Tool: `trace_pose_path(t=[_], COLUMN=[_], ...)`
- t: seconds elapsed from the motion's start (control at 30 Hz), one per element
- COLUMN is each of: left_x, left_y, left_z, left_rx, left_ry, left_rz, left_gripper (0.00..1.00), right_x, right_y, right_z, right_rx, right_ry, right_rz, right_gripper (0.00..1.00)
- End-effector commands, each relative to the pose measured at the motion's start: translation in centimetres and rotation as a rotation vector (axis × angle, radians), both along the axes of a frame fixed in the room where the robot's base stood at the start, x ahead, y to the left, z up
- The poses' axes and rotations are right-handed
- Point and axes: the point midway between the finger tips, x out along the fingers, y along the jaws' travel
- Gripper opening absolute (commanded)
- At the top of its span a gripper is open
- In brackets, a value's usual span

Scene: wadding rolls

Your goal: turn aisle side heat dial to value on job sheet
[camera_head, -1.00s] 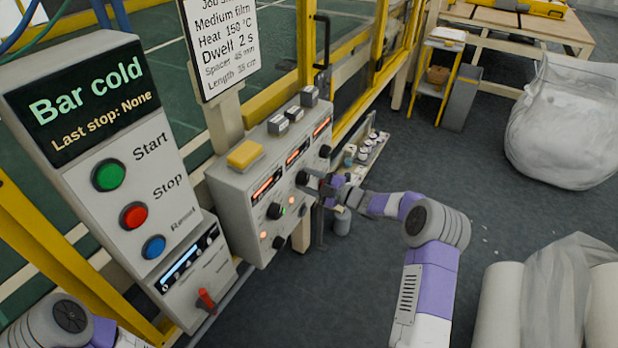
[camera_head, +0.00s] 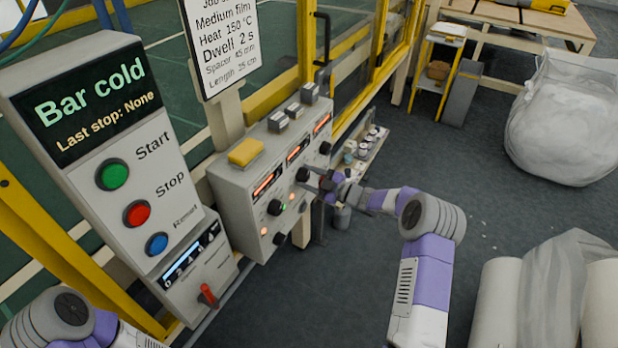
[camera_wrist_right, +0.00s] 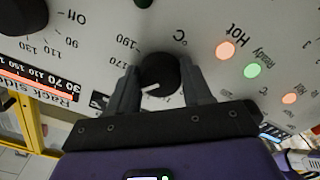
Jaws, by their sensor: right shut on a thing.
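My right gripper (camera_head: 318,183) reaches the front of the grey control panel (camera_head: 230,190). In the right wrist view its two fingers are shut on a black dial (camera_wrist_right: 160,74), one on each side. The dial's white pointer aims left and slightly down; the marks 170 and 190 and a °C sign show near it. I cannot read its full scale or its own name. The job sheet (camera_head: 222,40) above the panel reads Medium film, Heat 150 °C, Dwell 2 s. My left arm shows at the lower left, its gripper out of view.
A second dial (camera_wrist_right: 24,14) marked Off, 90, 110, 130 and a "Rack side" display (camera_wrist_right: 40,88) are close by. Hot (camera_wrist_right: 225,50) and Ready (camera_wrist_right: 252,71) lamps glow. The box reading "Bar cold" (camera_head: 88,92) stands left.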

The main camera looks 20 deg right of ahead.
Motion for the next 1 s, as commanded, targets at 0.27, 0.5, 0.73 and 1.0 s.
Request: trace_pose_path(t=[0.27, 0.5, 0.73, 1.0], left_x=[0.0, 0.0, 0.0, 0.0], left_y=[0.0, 0.0, 0.0, 0.0], left_z=[0.0, 0.1, 0.8, 1.3], left_rx=[0.0, 0.0, 0.0, 0.0], left_ry=[0.0, 0.0, 0.0, 0.0], left_rz=[0.0, 0.0, 0.0, 0.0], left_gripper=[0.43, 0.43, 0.43, 0.43], right_x=[0.0, -0.2, -2.8, -5.6], right_y=[0.0, -0.2, -2.4, -4.4], right_z=[0.1, 0.0, 0.2, 0.1], right_rx=[0.0, 0.0, -0.001, 0.0], right_ry=[-0.002, 0.0, 0.0, -0.002], right_rz=[0.0, -0.001, -0.004, -0.002], right_gripper=[0.75, 0.75, 0.75, 0.75])
